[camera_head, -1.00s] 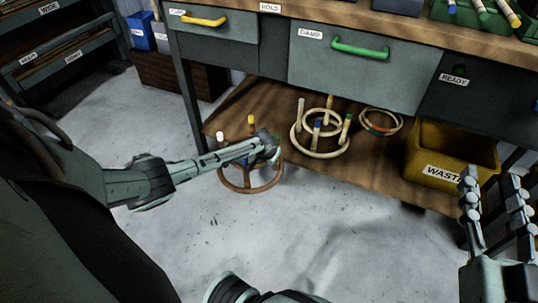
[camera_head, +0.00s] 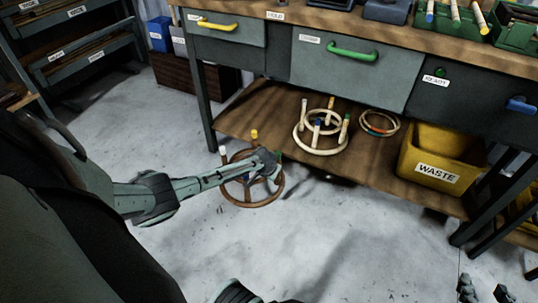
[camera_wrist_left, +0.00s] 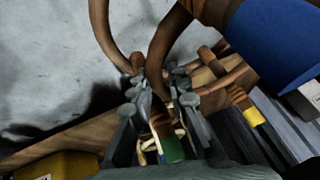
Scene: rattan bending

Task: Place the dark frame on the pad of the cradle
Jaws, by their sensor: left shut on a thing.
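The dark frame (camera_head: 246,203), a brown ring with posts tipped in several colours, hangs above the floor at the near edge of the bench's lower shelf. My left gripper (camera_head: 268,163) is shut on it and partly hides it. In the left wrist view, brown curved parts of the dark frame (camera_wrist_left: 164,62) pass at the fingers of the left gripper (camera_wrist_left: 160,85), and a green post tip shows below. My right gripper (camera_head: 485,292) is at the bottom right edge, fingertips apart with nothing between them, mostly cut off. I cannot make out the cradle or its pad.
A pale ring frame (camera_head: 322,148) and a small banded ring (camera_head: 379,125) are on the lower shelf (camera_head: 265,118). A yellow WASTE bin (camera_head: 436,173) stands at its right. Bench legs (camera_head: 487,205) stand at the right. The grey floor (camera_head: 330,240) in front is clear.

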